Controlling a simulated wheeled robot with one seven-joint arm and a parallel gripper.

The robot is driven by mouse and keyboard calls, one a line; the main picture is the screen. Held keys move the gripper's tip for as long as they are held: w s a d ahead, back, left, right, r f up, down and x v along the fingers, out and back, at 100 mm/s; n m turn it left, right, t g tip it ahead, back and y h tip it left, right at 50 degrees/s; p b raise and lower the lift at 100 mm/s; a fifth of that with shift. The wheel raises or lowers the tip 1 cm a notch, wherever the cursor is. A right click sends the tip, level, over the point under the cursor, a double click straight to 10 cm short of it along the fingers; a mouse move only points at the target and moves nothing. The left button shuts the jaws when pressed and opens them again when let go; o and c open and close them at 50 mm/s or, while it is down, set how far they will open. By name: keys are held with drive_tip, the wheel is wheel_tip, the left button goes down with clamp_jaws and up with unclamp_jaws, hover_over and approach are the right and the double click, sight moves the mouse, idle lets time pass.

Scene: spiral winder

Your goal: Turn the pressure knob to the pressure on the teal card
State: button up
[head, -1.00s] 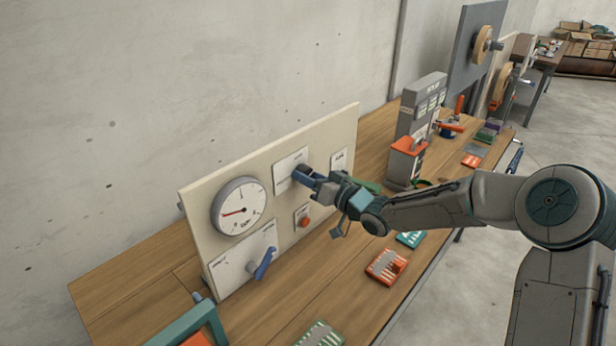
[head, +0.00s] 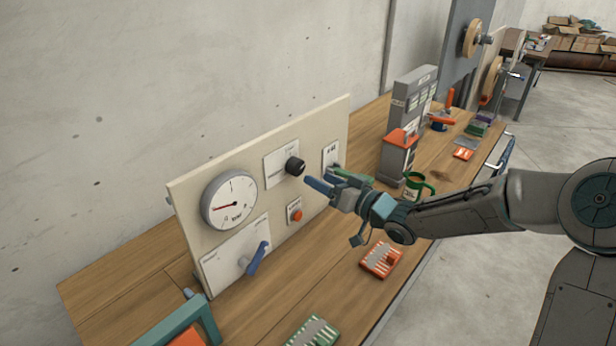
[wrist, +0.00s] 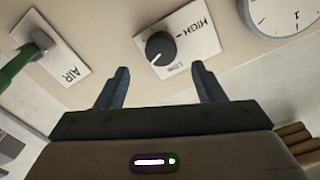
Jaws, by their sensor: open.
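The black pressure knob (head: 295,166) sits on a white plate on the cream panel. In the wrist view the knob (wrist: 159,47) lies ahead of and between my fingers, and its plate (wrist: 190,40) reads LOW and HIGH. My gripper (head: 322,182) is open and empty, a little to the right of the knob and apart from it. In the wrist view my gripper (wrist: 160,85) shows both fingers spread. The round gauge (head: 229,202) has a red needle pointing left and the word bar. No teal card is clearly visible; my arm covers part of the bench.
A blue lever (head: 258,258) and a red button (head: 295,211) are on the panel. A green AIR handle (wrist: 20,62) is left of the knob in the wrist view.

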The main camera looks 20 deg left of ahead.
drive_tip(key=v, duration=0.6)
drive_tip(key=shift+d+b, duration=0.2)
drive_tip(key=shift+b, duration=0.1)
drive_tip(key=w+d+f+m+t+h, duration=0.1)
drive_tip(key=d+m+t+h, duration=0.1)
drive_tip(key=d+h, duration=0.65)
drive_tip(key=d+f+m+t+h, duration=0.25)
drive_tip(key=d+h, duration=0.35)
drive_tip(key=d, duration=0.6)
drive_tip(key=s+d+r+m+g+h, duration=0.2)
drive_tip(key=s+d+r+m+h, duration=0.15)
drive_tip(key=s+d, duration=0.5)
drive_tip(key=s+d+m+g, duration=0.1)
drive_tip(key=s+d+g, duration=0.2)
drive_tip(key=s, duration=1.1)
drive_tip(key=shift+s+m+g+y, duration=0.15)
drive_tip(key=shift+m+g+y, duration=0.2)
drive_tip(key=shift+g, duration=0.2)
